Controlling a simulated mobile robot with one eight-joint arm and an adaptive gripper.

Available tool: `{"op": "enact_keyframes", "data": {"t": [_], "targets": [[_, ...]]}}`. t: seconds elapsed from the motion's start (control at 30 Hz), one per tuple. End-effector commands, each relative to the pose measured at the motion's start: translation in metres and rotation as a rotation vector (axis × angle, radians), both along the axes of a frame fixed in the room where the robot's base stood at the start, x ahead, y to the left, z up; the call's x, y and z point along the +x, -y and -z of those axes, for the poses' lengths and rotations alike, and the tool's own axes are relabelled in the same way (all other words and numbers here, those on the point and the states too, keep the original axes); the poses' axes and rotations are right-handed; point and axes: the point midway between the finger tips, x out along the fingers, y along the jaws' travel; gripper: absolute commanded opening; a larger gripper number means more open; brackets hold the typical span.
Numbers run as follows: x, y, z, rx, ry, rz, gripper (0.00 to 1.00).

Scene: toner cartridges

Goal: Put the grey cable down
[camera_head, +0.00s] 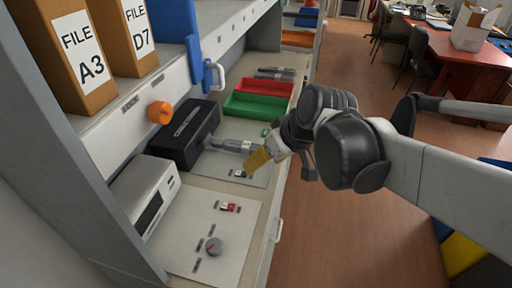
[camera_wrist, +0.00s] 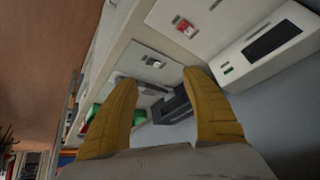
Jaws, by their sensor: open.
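My gripper (camera_head: 258,158) has yellow fingers and hangs over the right edge of the counter, near the grey panel. In the wrist view its two fingers (camera_wrist: 160,82) stand wide apart with nothing held between them. I cannot make out a grey cable for certain in either view. A grey cylindrical object (camera_head: 233,146) lies on the counter just left of the fingers in the head view; whether it touches them I cannot tell.
A black box (camera_head: 187,134) and a white device (camera_head: 148,194) stand along the back. Red (camera_head: 264,89) and green (camera_head: 257,106) trays lie beyond. A front panel (camera_head: 185,236) carries a red switch (camera_head: 229,207) and a round grey knob (camera_head: 214,246). Open floor lies right.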

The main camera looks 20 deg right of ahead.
Motion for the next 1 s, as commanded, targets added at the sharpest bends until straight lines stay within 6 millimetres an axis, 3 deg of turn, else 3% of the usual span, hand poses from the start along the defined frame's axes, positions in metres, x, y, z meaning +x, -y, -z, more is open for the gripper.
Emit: {"op": "enact_keyframes", "data": {"t": [0.1,0.3,0.5,0.83,0.87,1.0], "targets": [[-0.036,-0.001,0.0,-0.04,0.016,0.091,0.57],[-0.071,0.004,0.004,-0.076,0.064,0.211,0.57],[-0.082,0.007,0.006,-0.083,0.089,0.255,0.57],[-0.082,0.008,0.006,-0.083,0.09,0.257,0.57],[-0.082,0.008,0.006,-0.083,0.09,0.257,0.52],[-0.078,0.006,0.004,-0.085,0.083,0.238,0.09]]}}
